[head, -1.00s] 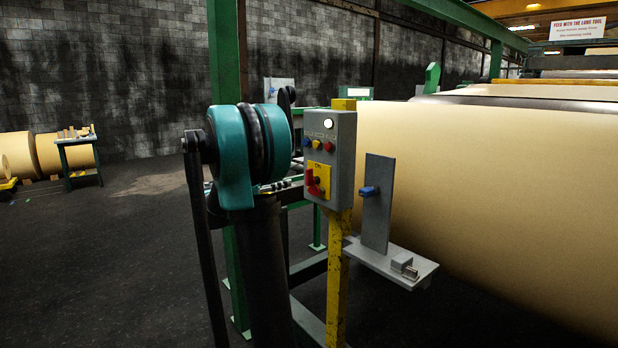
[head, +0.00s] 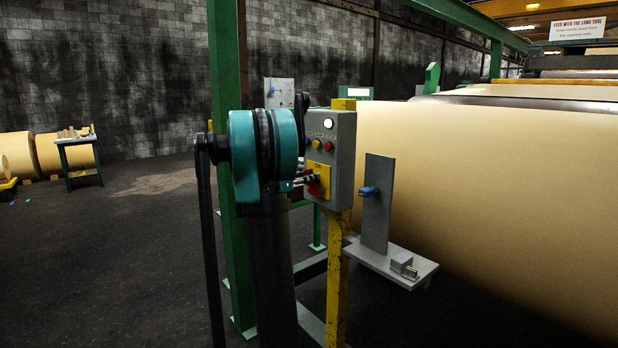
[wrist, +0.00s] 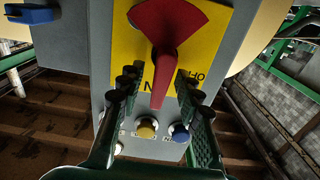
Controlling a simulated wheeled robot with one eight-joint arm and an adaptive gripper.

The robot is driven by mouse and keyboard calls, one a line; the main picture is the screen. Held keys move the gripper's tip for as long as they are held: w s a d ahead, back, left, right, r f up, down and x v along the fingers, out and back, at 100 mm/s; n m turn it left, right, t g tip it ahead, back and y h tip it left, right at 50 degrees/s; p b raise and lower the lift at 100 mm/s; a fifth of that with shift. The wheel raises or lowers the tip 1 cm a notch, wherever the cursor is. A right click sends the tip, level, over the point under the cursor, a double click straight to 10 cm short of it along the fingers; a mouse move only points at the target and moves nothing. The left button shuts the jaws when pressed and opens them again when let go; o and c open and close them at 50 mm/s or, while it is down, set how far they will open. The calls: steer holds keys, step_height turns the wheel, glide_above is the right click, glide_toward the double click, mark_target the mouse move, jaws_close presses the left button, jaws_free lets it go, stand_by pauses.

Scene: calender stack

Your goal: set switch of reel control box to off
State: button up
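The reel control box (head: 344,150) is a grey box on a yellow post, with a yellow switch plate (head: 325,172) low on its front. The red switch handle (head: 313,188) is partly hidden by my gripper (head: 298,184) in the head view. In the wrist view, the plate (wrist: 125,35) appears upside down. The red handle (wrist: 168,35) tapers toward my gripper (wrist: 157,88), its narrow end between the two dark fingers. The fingers are apart, with visible gaps beside the handle, so my gripper is open. The handle partly covers inverted black lettering.
A white lamp (head: 328,124) and small coloured buttons sit above the switch. A grey bracket (head: 377,215) with a blue knob stands right of the box, before a large tan roll (head: 500,200). A green post (head: 226,130) rises behind my arm.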

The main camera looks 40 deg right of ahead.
jaws_close()
steer(key=shift+n, duration=0.3)
steer(key=n, duration=0.5)
steer(key=w+f+n, duration=0.1)
steer(key=n, duration=0.5)
steer(key=w+f+n, duration=0.1)
steer(key=n, duration=0.5)
steer(key=shift+w+a+f, duration=0.1)
steer(key=shift+w+f, duration=0.1)
steer(key=shift+n, duration=0.3)
stand_by(0.4)
